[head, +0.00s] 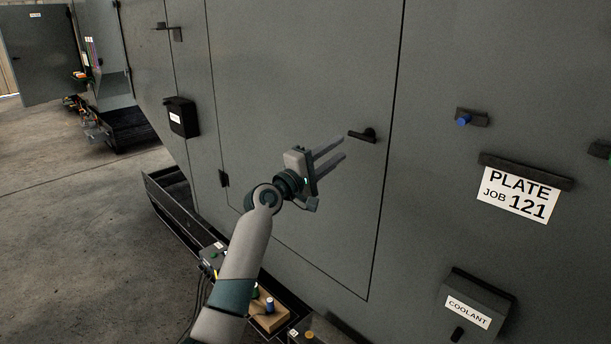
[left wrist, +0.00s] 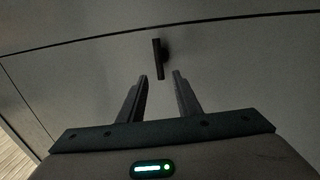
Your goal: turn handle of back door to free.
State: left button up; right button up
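The back door (head: 300,90) is a large grey panel in the enclosure wall, and it looks shut. Its black lever handle (head: 363,135) sits near the door's right edge and lies roughly level in the head view. In the left wrist view the handle (left wrist: 158,60) shows beyond the fingertips, between their lines. My left gripper (head: 341,148) is open and empty, its two fingers pointing at the handle from just left of and below it. A gap seems to remain between fingertips and handle. My right gripper is in neither view.
A blue knob (head: 463,119), a plate sign (head: 518,193) and a coolant box (head: 470,308) are on the wall to the right. A black box (head: 182,117) is on the left. Below my arm is a tray with small parts (head: 268,318). Open floor lies left.

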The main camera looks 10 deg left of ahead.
pick_arm(q)
jog(key=b+v, duration=0.2)
jog(key=v, duration=0.8)
jog(key=shift+s+a+b, duration=0.25)
jog(key=shift+s+b, duration=0.05)
jog(key=shift+b, duration=0.05)
jog(key=shift+f, duration=0.25)
